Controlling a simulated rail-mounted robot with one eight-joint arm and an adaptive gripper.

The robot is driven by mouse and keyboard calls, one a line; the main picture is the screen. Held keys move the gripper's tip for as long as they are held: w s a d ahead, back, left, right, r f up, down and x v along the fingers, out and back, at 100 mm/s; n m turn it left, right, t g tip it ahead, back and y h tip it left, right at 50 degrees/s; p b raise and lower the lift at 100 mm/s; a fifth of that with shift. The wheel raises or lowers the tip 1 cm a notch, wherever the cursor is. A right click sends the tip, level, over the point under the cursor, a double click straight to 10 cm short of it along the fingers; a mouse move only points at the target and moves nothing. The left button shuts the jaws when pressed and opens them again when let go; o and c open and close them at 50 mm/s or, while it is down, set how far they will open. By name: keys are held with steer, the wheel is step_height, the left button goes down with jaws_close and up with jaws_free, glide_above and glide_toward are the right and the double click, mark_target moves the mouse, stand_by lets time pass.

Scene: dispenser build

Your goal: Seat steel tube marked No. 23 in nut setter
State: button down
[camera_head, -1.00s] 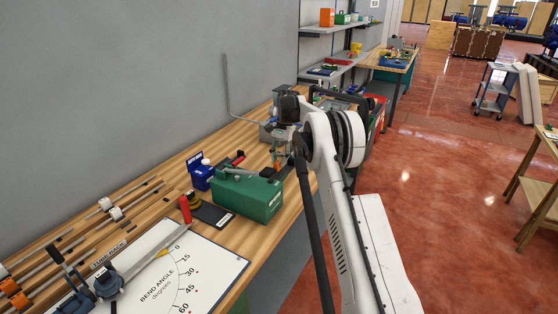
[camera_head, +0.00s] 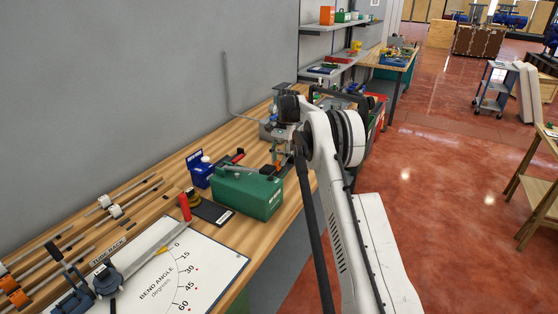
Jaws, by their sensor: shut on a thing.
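A bent grey steel tube (camera_head: 227,85) stands up against the grey wall, and its lower leg runs right towards my gripper (camera_head: 281,148). The number on the tube is too small to read. My gripper is at the end of my arm above the far part of the wooden bench, shut on the tube; its fingertips are mostly hidden by its own body and cables. A grey metal device (camera_head: 267,130), which may be the nut setter, is beside the tube's lower end, partly behind my gripper. I cannot tell whether tube and device touch.
A green box (camera_head: 248,196), a blue container (camera_head: 201,172) and a dark tray (camera_head: 213,214) are on the bench (camera_head: 170,213) nearer me. A bend-angle board (camera_head: 190,270) and a tube rack (camera_head: 85,225) lie at the left front. The red floor at right is mostly open.

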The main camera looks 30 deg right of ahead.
steer(key=shift+f+b, duration=0.4)
steer(key=shift+f, duration=0.15)
steer(key=shift+s+a+b, duration=0.45)
steer(key=shift+s+a, duration=0.15)
steer(key=shift+a, duration=0.3)
steer(key=shift+s+a+b, duration=0.45)
steer(key=shift+s+a, duration=0.1)
steer(key=shift+a, duration=0.3)
steer(key=c, duration=1.2)
jaws_free()
steer(key=shift+r, duration=0.1)
steer(key=shift+r+p, duration=1.2)
steer(key=shift+r, duration=2.25)
